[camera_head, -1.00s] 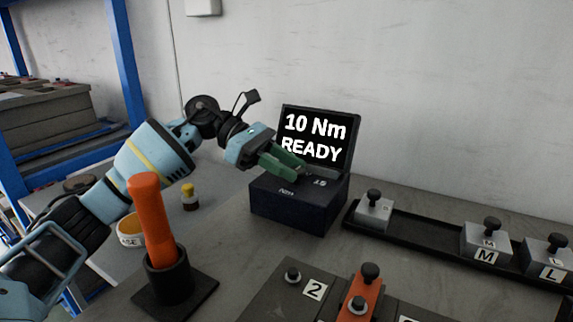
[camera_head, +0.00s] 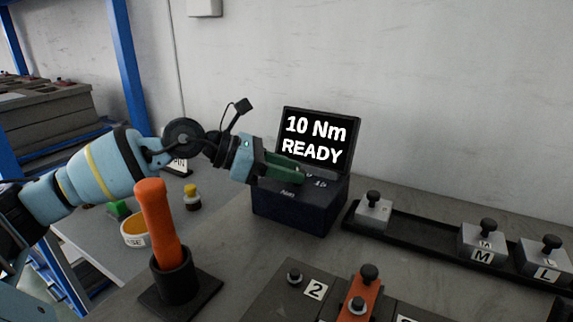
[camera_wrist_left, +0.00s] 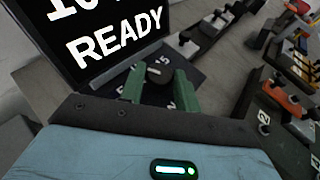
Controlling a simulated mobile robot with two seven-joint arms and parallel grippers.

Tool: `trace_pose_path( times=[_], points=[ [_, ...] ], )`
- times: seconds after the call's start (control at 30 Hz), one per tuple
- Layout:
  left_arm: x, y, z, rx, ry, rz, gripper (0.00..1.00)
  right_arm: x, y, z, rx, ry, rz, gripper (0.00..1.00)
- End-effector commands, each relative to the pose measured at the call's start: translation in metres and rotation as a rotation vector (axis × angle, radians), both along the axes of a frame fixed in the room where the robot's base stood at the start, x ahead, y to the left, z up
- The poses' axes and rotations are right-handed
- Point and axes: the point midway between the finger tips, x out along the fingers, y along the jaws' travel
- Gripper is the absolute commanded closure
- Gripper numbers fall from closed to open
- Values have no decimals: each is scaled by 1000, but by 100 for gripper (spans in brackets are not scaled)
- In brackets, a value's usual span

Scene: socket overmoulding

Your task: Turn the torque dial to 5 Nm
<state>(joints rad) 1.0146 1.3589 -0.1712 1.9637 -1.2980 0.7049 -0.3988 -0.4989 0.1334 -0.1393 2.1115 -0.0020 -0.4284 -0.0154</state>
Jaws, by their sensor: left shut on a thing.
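The torque box (camera_head: 290,208) is dark, with a raised screen (camera_head: 316,138) that reads "10 Nm READY". My left gripper (camera_head: 300,172) reaches over the box top from the left, its green fingers low in front of the screen. In the left wrist view the green fingers (camera_wrist_left: 162,92) stand on either side of the dark round dial (camera_wrist_left: 157,76), which bears a light pointer mark. The gripper is shut on the dial. Some scale numbers show beside the fingers; others are hidden. My right gripper is in neither view.
An orange-handled tool (camera_head: 158,225) stands upright in a black holder in front of my left arm. A black rail (camera_head: 420,236) with grey knobbed blocks lies right of the box. A dark plate (camera_head: 270,300) with an orange part is in front. A yellow-capped bottle (camera_head: 192,200) stands left.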

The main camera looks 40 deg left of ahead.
Motion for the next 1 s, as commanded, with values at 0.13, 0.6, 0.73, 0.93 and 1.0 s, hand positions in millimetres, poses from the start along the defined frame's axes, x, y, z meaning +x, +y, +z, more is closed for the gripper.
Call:
trace_pose_path(
  times=[0.13,0.6,0.73,0.93,1.0],
  points=[
    [-2,-2,0,7,0,76,91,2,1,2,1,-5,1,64],
    [-4,-7,-3,1,0,323,91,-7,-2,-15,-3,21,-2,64],
    [-4,-9,-2,-2,0,386,91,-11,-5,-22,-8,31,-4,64],
    [-4,-10,-2,-3,1,467,91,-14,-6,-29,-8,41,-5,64],
    [-4,-10,-2,-3,1,490,91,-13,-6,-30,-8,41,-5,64]
  ],
)
